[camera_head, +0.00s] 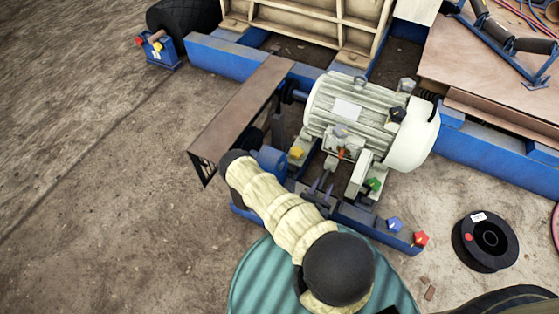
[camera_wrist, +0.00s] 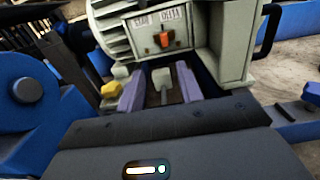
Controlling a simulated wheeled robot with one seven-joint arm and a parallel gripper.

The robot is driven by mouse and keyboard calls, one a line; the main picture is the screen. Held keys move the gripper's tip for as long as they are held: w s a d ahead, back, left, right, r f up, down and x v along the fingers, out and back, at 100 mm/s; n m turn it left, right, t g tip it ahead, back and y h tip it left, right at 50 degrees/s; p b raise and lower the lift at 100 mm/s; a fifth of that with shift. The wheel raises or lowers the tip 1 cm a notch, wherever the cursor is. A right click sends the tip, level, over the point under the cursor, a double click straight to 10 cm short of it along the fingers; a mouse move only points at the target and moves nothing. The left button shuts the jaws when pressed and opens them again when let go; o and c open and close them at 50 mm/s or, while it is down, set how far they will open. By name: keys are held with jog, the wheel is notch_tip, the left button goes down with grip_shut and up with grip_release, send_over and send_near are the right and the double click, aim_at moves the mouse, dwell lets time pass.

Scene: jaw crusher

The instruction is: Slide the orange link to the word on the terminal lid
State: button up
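The orange link (camera_wrist: 165,40) stands upright on the pale terminal box on the side of the motor. It also shows small in the head view (camera_head: 342,153). The terminal lid (camera_wrist: 143,38) above and around it carries two small words; the right one looks like "DELTA" and the left one is blurred. The link sits below the right word. My gripper (camera_wrist: 161,88) is open, with two purple-grey fingers apart, pointing at the box from below and short of the link. In the head view my gripper (camera_head: 320,188) is small, in front of the motor.
The large cream motor (camera_head: 355,108) stands on a blue frame (camera_head: 375,225). A yellow knob (camera_wrist: 111,89) sits left of my fingers, and a green knob (camera_head: 374,184) lies right of the gripper. A brown guard (camera_head: 240,105) stands left.

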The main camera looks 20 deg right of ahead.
jog(key=w+a+r+m+g+y, duration=0.3)
jog(key=a+r+m, duration=0.3)
jog(key=m, duration=0.3)
jog(key=w+a+r+m+g+y, duration=0.3)
jog(key=a+r+m+g+y, duration=0.1)
jog(key=a+r+m+y, duration=0.2)
notch_tip(320, 180, up, 2)
jog(key=a+m+p, duration=0.1)
jog(key=m, duration=0.2)
jog(key=shift+w+a+r, duration=0.15)
jog(key=shift+w, duration=0.1)
dwell(0.7)
